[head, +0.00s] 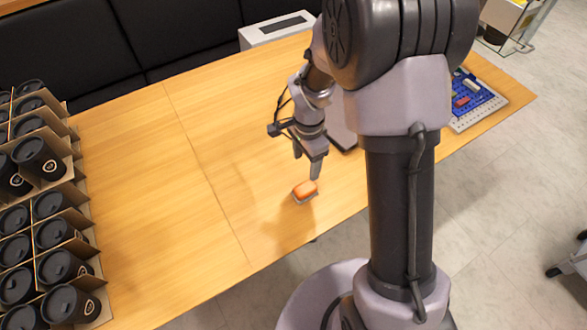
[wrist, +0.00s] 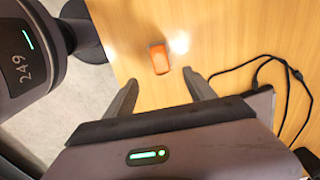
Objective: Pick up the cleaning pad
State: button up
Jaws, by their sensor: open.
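The cleaning pad (head: 305,190) is a small orange block with a greyish underside, lying on the wooden table near its front edge. In the wrist view the cleaning pad (wrist: 158,58) lies beyond the fingertips, roughly midway between them. My gripper (head: 306,166) is above the table, just behind and above the pad in the head view. In the wrist view my gripper (wrist: 162,84) has its two fingers wide apart with nothing between them. The pad appears apart from both fingers.
Cardboard trays (head: 80,200) of black lidded cups fill the table's left end. A blue tray (head: 476,104) with small parts lies at the right end. A dark flat device, partly hidden by my arm, lies behind the gripper. A black cable (wrist: 262,62) runs beside it. The table's middle is clear.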

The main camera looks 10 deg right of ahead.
jog(key=b, duration=0.3)
send_near(305, 188)
notch_tip(305, 188, down, 5)
jog(key=shift+s+d+f, duration=0.1)
jog(key=shift+f, duration=0.05)
notch_tip(305, 188, down, 5)
jog(key=b, duration=0.2)
jog(key=shift+b, duration=0.35)
jog(key=shift+c, duration=0.2)
jog(key=c, duration=1.2)
jog(key=shift+r, duration=0.35)
jog(key=shift+c, duration=0.2)
notch_tip(305, 188, up, 3)
jog(key=shift+r+p, duration=0.2)
jog(key=shift+p, duration=1.05)
jog(key=s+d+p, duration=0.1)
jog(key=s+d, duration=0.3)
jog(key=s, duration=0.3)
jog(key=s+d+r+p, duration=0.1)
jog(key=s+d, duration=0.2)
jog(key=s, duration=0.3)
jog(key=shift+s+d, duration=0.35)
jog(key=shift+s, duration=0.05)
